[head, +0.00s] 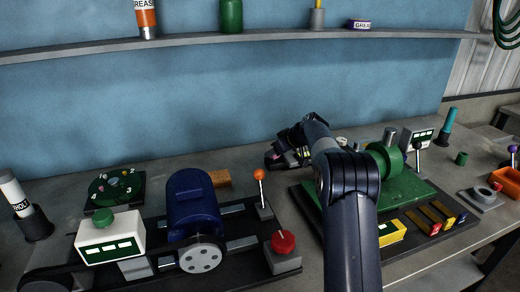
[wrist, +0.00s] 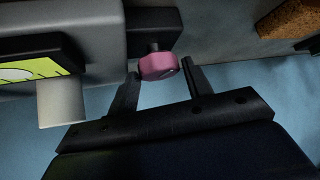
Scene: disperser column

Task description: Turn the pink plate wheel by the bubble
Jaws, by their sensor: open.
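The pink plate wheel (wrist: 158,66) shows in the wrist view, on a short stem from a dark block (wrist: 153,25). A yellow-green face with a pale mark (wrist: 30,70), perhaps the bubble, is left of it. My gripper (wrist: 160,72) is open, with one finger on each side of the wheel. The wheel sits near the fingertips; I cannot tell whether either finger touches it. In the head view my gripper (head: 275,160) is at the back of the green-plated machine (head: 400,190), and my arm hides much of that spot.
A pale cylinder (wrist: 62,103) stands close left of my gripper in the wrist view. In the head view, a blue motor (head: 192,200), an orange-knobbed lever (head: 260,175) and a red knob (head: 284,243) stand left of my arm. A brown block (head: 220,178) lies behind them.

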